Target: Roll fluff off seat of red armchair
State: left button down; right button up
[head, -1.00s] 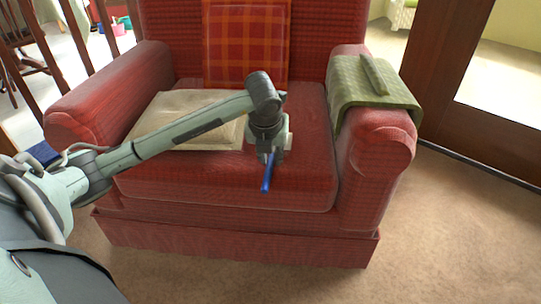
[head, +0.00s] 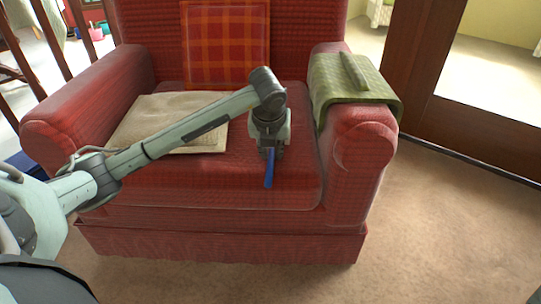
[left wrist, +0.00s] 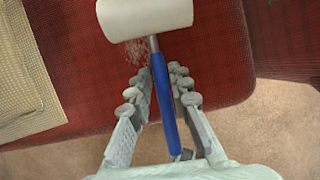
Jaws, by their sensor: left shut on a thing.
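The red armchair (head: 340,205) fills the middle of the head view. My left gripper (head: 268,148) is above the front right part of its seat (head: 210,182). It is shut on the blue handle of a lint roller (head: 269,170). The left wrist view shows the gripper's fingers (left wrist: 162,90) on both sides of the handle (left wrist: 163,100). The white roller head (left wrist: 145,14) is over the red seat, and I cannot tell whether it touches. Pale fluff (left wrist: 132,52) lies on the seat just beside the head, left of the shaft. My right gripper is not in view.
A beige folded cloth or cushion (head: 150,118) lies on the left of the seat. A plaid cushion (head: 225,45) leans on the backrest. Carpet in front is clear.

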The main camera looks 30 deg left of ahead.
aim_at(257, 153)
pick_arm(q)
jog(key=shift+s+a+b, duration=0.2)
jog(key=shift+s+a, duration=0.35)
jog(key=shift+a, duration=0.35)
jog(key=shift+s+a+b, duration=0.15)
jog(key=shift+s+a, duration=0.35)
jog(key=shift+a, duration=0.4)
jog(key=shift+w+a, duration=0.5)
jog(key=shift+w, duration=0.4)
jog(key=shift+w+d, duration=0.55)
jog(key=shift+d, duration=0.35)
jog(key=shift+w+d, duration=0.5)
jog(key=shift+d, duration=0.35)
jog(key=shift+r+p, duration=2.1)
jog(key=shift+r, duration=0.9)
